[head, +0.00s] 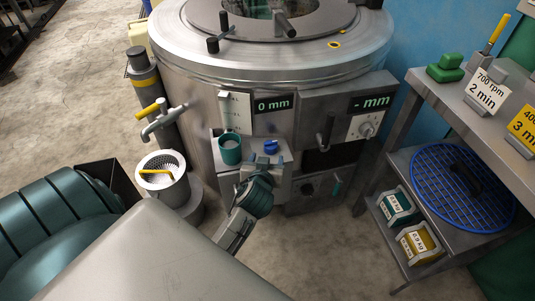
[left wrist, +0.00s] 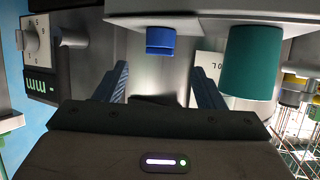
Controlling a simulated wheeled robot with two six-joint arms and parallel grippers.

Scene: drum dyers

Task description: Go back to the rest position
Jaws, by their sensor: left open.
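My left gripper (head: 264,164) reaches up from the bottom of the head view to the front of the steel drum machine (head: 185,80). In the left wrist view its two blue fingers (left wrist: 160,90) are spread, with nothing between them. A teal mug (head: 230,150) stands on a small shelf on the machine, left of the gripper. A blue knob-like piece (head: 271,146) is on the same shelf, close to the fingertips. Both the teal mug (left wrist: 250,62) and the blue piece (left wrist: 160,40) show in the wrist view beyond the fingers, apart from them.
A white perforated basket (head: 163,165) with a yellow-handled tool stands at left under a tap (head: 165,120). At right, a metal shelf unit (head: 420,95) holds signs, a blue round grid (head: 440,190) and two boxes. Bare floor lies between the shelf unit and the machine.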

